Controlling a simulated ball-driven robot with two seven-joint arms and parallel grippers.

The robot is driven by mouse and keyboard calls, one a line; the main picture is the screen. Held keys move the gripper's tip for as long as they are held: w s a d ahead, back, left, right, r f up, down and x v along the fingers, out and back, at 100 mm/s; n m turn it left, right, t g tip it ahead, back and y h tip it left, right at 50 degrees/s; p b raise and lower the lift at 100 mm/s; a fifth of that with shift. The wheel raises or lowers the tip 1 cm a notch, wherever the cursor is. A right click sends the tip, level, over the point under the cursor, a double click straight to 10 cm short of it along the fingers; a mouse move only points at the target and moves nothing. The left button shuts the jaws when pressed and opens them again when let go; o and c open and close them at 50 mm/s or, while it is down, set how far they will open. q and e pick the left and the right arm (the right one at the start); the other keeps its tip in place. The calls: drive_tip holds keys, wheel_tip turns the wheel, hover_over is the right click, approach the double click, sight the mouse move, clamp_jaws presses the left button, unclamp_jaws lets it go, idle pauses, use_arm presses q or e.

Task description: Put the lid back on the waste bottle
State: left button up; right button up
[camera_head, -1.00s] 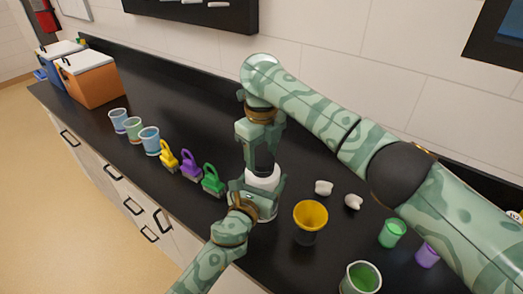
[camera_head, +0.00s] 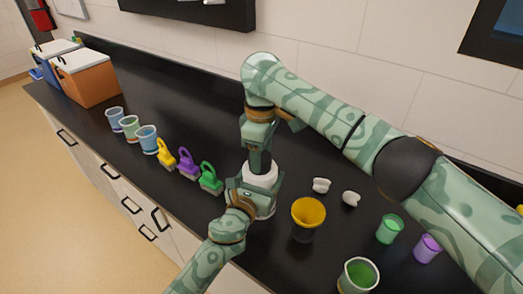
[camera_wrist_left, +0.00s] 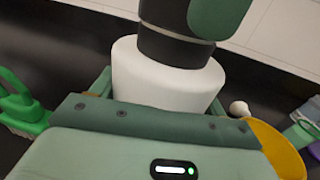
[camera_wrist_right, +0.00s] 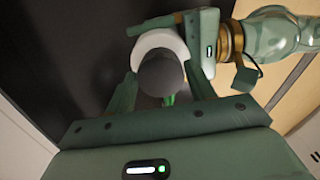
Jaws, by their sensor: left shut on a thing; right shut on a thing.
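The white waste bottle (camera_head: 262,174) stands on the black counter, its lower part covered by my left gripper (camera_head: 257,194). My left gripper is shut on its body; the bottle also shows in the left wrist view (camera_wrist_left: 150,82). The dark lid (camera_head: 260,160) is at the bottle's mouth. My right gripper (camera_head: 259,147) comes down from above and is shut on the lid. In the right wrist view the lid (camera_wrist_right: 162,76) sits between the fingers, with the white bottle shoulder (camera_wrist_right: 158,40) behind it. I cannot tell whether the lid is fully seated.
A yellow funnel-topped cup (camera_head: 308,213) stands close right of the bottle. The counter behind the bottle is clear.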

drive_tip(key=m, duration=1.3)
drive_tip(key=shift+a, duration=0.15)
drive_tip(key=m, duration=0.6)
drive_tip(key=shift+a, duration=0.1)
drive_tip(key=m, duration=0.3)
drive_tip(key=o, duration=1)
drive_tip(key=shift+o, duration=0.2)
drive_tip(key=shift+a, duration=0.1)
wheel_tip(320, 180, up, 12)
